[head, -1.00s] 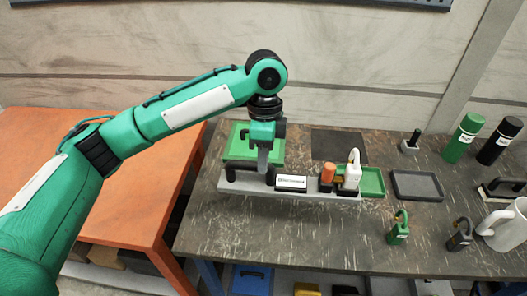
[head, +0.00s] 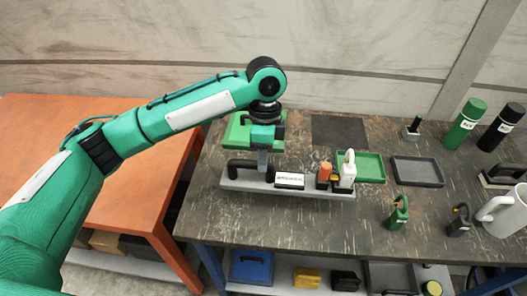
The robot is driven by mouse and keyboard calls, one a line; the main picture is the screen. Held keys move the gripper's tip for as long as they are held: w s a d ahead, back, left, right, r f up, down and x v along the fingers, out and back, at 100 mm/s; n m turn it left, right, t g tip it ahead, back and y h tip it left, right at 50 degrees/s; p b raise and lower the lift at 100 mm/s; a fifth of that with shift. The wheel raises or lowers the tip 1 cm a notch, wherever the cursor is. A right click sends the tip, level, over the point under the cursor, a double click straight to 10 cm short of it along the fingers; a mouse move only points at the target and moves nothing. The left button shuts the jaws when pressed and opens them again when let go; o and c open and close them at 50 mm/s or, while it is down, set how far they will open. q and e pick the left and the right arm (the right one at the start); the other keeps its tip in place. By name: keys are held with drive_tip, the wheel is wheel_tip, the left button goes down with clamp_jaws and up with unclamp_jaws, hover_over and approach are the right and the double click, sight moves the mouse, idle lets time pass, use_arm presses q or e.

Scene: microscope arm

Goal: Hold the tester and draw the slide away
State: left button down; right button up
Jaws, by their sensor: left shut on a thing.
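The tester appears to be the long grey base (head: 300,193) on the dark table, with a black handle (head: 240,168) at its left, a white label block (head: 290,180) in the middle, and an orange-topped piece (head: 325,171) and a white piece (head: 347,172) at its right end. My left gripper (head: 263,164) points down from above and is shut at the black handle; the exact contact is too small to make out. I cannot tell which part is the slide. My right gripper is out of view.
A green tray (head: 374,178) lies just behind the base's right end, with a grey tray (head: 418,171) beside it. A green pad (head: 236,136) is behind my gripper. Padlocks (head: 398,213), a mug (head: 503,211) and bottles (head: 465,125) stand right. The front-centre table is clear.

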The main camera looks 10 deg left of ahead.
sight(263, 178)
use_arm(q)
drive_tip(key=shift+f+b, duration=0.5)
drive_tip(key=shift+f, duration=3.45)
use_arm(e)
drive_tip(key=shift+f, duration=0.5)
use_arm(q)
drive_tip(key=shift+f, duration=0.6)
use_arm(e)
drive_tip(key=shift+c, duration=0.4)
